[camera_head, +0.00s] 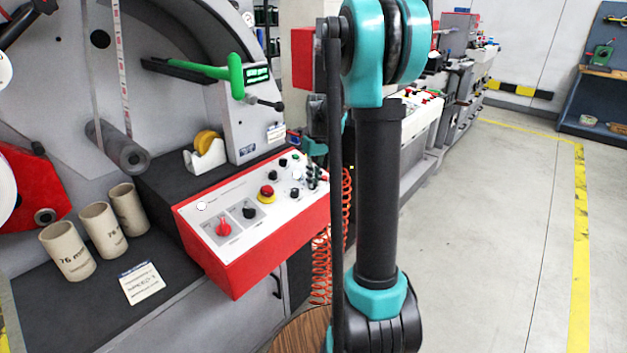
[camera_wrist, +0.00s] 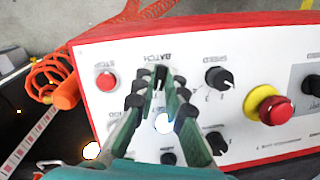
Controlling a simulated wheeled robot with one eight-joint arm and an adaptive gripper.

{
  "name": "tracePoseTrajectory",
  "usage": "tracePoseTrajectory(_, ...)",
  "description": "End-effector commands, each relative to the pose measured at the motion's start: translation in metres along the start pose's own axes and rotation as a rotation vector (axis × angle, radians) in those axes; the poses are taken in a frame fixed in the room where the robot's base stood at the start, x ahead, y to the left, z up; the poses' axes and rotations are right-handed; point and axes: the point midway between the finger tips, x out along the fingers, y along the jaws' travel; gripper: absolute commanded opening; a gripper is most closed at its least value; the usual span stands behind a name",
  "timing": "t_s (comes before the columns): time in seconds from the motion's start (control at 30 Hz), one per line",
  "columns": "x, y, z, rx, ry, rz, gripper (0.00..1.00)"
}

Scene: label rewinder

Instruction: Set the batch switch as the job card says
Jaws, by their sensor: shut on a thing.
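In the wrist view the batch switch (camera_wrist: 160,77) is a black knob with a light pointer line, under the upside-down label BATCH. My gripper (camera_wrist: 160,86) has its fingers on either side of this knob and is shut on it. In the head view my gripper (camera_head: 315,174) is at the far right end of the control panel (camera_head: 240,252), and it hides the switch there. A white printed card (camera_head: 141,283) lies on the dark bench left of the panel. Its print is too small to read surely.
Near the switch are a red stop button (camera_wrist: 105,81), a speed knob (camera_wrist: 219,78) and a red-and-yellow emergency button (camera_wrist: 270,108). An orange coiled hose (camera_wrist: 55,80) hangs beside the panel. Several cardboard cores (camera_head: 67,251) stand on the bench. The floor at right is clear.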

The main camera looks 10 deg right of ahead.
Motion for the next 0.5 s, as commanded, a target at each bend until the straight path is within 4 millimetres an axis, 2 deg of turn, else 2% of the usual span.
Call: tracePoseTrajectory(0.5,-0.0001,0.0027,0.0003,0.456,0.001,-0.12,0.0)
